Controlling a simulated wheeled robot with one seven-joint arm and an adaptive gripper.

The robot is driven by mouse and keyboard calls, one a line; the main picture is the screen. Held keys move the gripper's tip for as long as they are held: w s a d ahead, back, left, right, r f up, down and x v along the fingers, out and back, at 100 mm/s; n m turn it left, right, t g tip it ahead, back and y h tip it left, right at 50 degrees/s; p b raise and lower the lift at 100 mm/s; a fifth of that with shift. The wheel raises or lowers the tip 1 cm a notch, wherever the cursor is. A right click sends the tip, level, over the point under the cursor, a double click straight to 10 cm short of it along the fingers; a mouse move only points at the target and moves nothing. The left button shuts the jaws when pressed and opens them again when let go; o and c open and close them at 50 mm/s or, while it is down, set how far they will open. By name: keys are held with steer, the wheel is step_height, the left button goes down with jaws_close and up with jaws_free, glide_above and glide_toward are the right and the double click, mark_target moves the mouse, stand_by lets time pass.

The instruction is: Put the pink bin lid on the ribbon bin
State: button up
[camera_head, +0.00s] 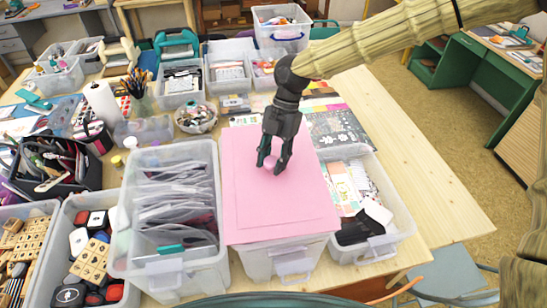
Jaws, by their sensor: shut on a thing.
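The pink bin lid (284,203) is a flat pink sheet with a small round knob (269,163) on top. It lies over a clear plastic bin (290,262), the middle one of three at the front, covering its opening; the contents are hidden. I cannot tell whether the lid rests fully on the rim. My gripper (271,168) points down above the lid's upper middle, its dark fingers shut on the knob. Which bin is the ribbon bin I cannot tell for certain.
A bin of filed pouches (176,200) stands close on the left, and a bin with papers (380,215) close on the right. Stamps and ink pads fill bins at far left. Bare table (440,205) lies to the right.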

mark_target(273, 159)
steer(key=shift+s+f, duration=0.1)
steer(key=shift+f, duration=0.35)
stand_by(0.7)
steer(key=shift+d+f, duration=0.1)
steer(key=shift+f, duration=0.05)
jaws_close()
steer(key=shift+f, duration=0.1)
steer(key=o, duration=1.3)
jaws_free()
steer(key=shift+c, duration=0.2)
steer(key=shift+r, duration=0.2)
steer(key=shift+r+p, duration=0.45)
steer(key=shift+r, duration=0.15)
steer(key=shift+r+p, duration=2.3)
steer(key=shift+r, duration=1.1)
